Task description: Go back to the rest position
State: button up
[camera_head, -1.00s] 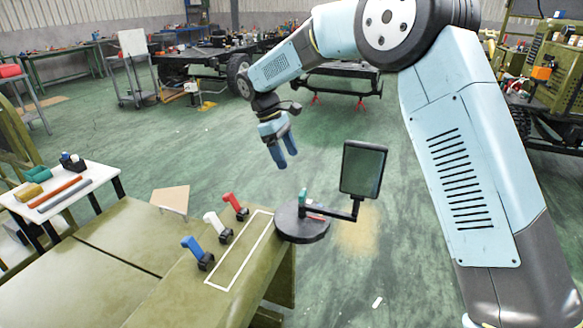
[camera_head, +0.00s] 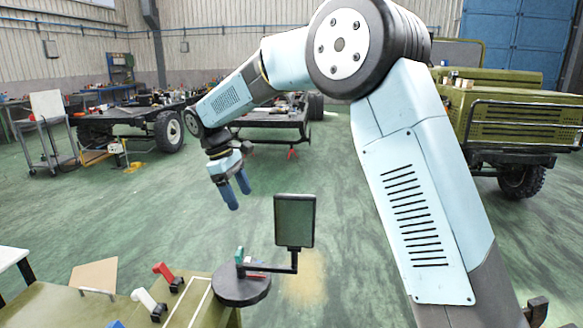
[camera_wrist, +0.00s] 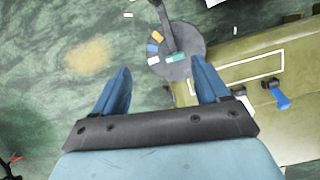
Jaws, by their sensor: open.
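My gripper (camera_head: 236,193) hangs from my raised arm above the green floor, its two blue fingers apart with nothing between them. In the wrist view my gripper (camera_wrist: 160,92) also shows open and empty. A dark round stand (camera_head: 241,287) with a flat dark panel (camera_head: 294,221) on an arm is below it and to the right. Small coloured pieces lie on the stand, and it also shows in the wrist view (camera_wrist: 188,43).
The green bench (camera_head: 60,306) carries red (camera_head: 163,271), white (camera_head: 146,301) and blue handled tools and a white outlined rectangle. A bare vehicle chassis (camera_head: 130,117) stands at the back left, a green truck (camera_head: 510,125) at the right. The middle floor is clear.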

jog(key=s+d+r+m, duration=0.1)
jog(key=d+r, duration=0.1)
jog(key=d, duration=0.2)
jog(key=s+d+r+m+y, duration=0.1)
jog(key=d+r, duration=0.2)
jog(key=d, duration=0.2)
jog(key=s+d+r+m, duration=0.1)
jog(key=d+r, duration=0.2)
jog(key=d, duration=0.2)
jog(key=shift+m+t+y, duration=0.3)
jog(key=shift+m+t, duration=0.1)
jog(key=s+d+r+m+t+y, duration=0.15)
jog(key=s+d+m, duration=0.25)
jog(key=s+d, duration=0.5)
jog(key=s+d+r+m+t, duration=0.2)
jog(key=s+d+m, duration=0.3)
jog(key=d, duration=0.6)
jog(key=s+d+f+m+t, duration=0.1)
jog(key=s+d, duration=0.4)
jog(key=s, duration=0.5)
notch_tip(320, 180, down, 2)
jog(key=shift+d+f+m, duration=0.15)
jog(key=shift+d+m, duration=0.1)
jog(key=shift+m, duration=0.45)
jog(key=shift+t+y, duration=0.25)
